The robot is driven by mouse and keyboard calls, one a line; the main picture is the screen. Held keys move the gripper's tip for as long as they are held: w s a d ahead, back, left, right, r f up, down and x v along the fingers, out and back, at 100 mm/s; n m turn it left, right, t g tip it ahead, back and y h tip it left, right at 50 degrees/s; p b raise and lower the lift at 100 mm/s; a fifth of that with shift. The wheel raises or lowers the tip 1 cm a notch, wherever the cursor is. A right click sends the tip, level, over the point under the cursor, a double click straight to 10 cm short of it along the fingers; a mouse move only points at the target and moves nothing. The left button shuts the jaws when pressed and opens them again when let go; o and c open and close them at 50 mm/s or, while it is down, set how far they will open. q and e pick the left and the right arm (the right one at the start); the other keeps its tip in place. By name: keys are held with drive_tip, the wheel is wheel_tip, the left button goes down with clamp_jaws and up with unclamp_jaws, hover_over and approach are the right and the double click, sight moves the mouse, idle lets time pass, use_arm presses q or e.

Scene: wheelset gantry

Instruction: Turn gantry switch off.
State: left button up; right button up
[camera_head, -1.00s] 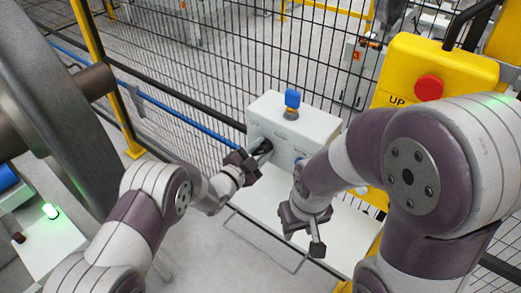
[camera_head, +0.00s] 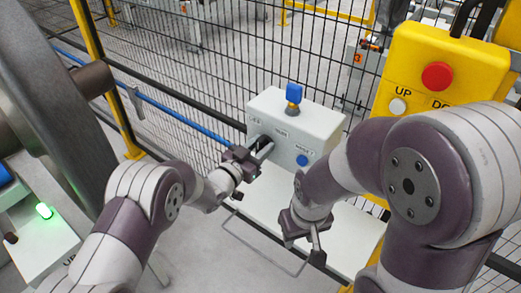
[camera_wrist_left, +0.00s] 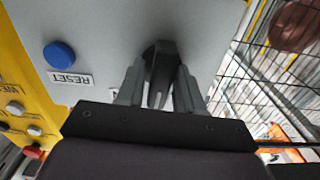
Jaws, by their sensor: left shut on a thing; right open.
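The gantry switch is a black knob (camera_wrist_left: 160,58) on the face of a pale grey control box (camera_head: 318,125). My left gripper (camera_wrist_left: 158,88) is shut on the knob, one finger on each side. In the head view my left gripper (camera_head: 264,149) meets the left part of the box front, and its fingers largely hide the knob. The knob's exact angle is hard to tell. My right gripper (camera_head: 303,238) is open and empty, in front of and below the box, apart from it.
A blue RESET button (camera_head: 302,160) sits right of the switch, and a blue-topped lamp (camera_head: 293,95) stands on the box. A yellow pendant (camera_head: 425,65) with a red button is at right. Black mesh fencing (camera_head: 215,80) runs behind. A large wheel (camera_head: 45,110) stands at left.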

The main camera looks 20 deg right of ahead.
use_arm(q)
drive_tip(key=n, duration=0.4)
drive_tip(key=shift+n+b, duration=0.3)
drive_tip(key=shift+b, duration=0.05)
drive_tip(key=shift+w+a+n, duration=0.15)
drive_tip(key=shift+n, duration=2.45)
drive_tip(key=o, duration=0.8)
drive_tip(key=shift+c, duration=0.2)
drive_tip(key=shift+a, duration=0.1)
